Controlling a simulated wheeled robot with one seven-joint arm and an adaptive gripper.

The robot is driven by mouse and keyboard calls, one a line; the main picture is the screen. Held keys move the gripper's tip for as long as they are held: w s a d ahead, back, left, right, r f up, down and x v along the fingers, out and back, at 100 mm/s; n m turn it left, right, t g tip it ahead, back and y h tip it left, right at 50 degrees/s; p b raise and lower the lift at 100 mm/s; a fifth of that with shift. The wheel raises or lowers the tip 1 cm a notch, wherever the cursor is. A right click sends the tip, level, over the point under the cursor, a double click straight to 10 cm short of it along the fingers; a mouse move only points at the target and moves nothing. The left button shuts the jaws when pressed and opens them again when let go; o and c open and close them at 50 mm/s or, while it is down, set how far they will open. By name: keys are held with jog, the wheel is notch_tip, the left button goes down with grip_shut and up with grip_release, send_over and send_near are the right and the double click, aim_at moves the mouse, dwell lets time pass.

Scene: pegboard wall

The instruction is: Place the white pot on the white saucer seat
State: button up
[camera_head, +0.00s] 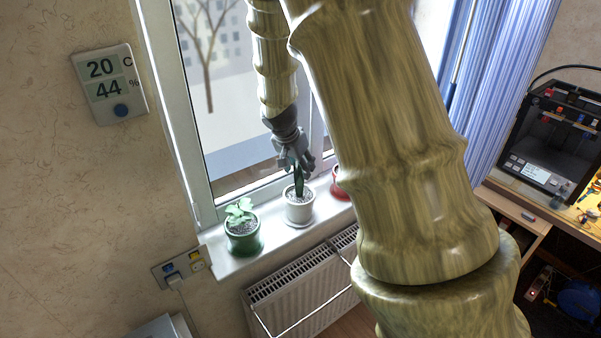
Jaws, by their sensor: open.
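The white pot (299,208) holds dark soil and a dark green upright leafy plant (299,180). It stands on the windowsill, on the white saucer (301,223), whose rim shows below it. It looks upright; I cannot tell whether it is fully seated. My gripper (296,164) is just above the pot, around the top of the plant. Its fingers are open and look apart from the pot's rim. My arm comes down from the top of the view to it.
A green pot (243,240) with a pale plant stands left of the white pot. A red pot (341,185) stands to the right, partly hidden by my arm. The window pane (225,100) is behind, and a radiator (300,290) is below the windowsill (271,236).

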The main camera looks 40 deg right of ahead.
jog(key=w+b+v, duration=0.1)
jog(key=b+v, duration=0.1)
jog(key=v, duration=0.6)
jog(key=shift+s+r, duration=0.2)
jog(key=shift+s, duration=0.35)
jog(key=shift+a+f, duration=0.1)
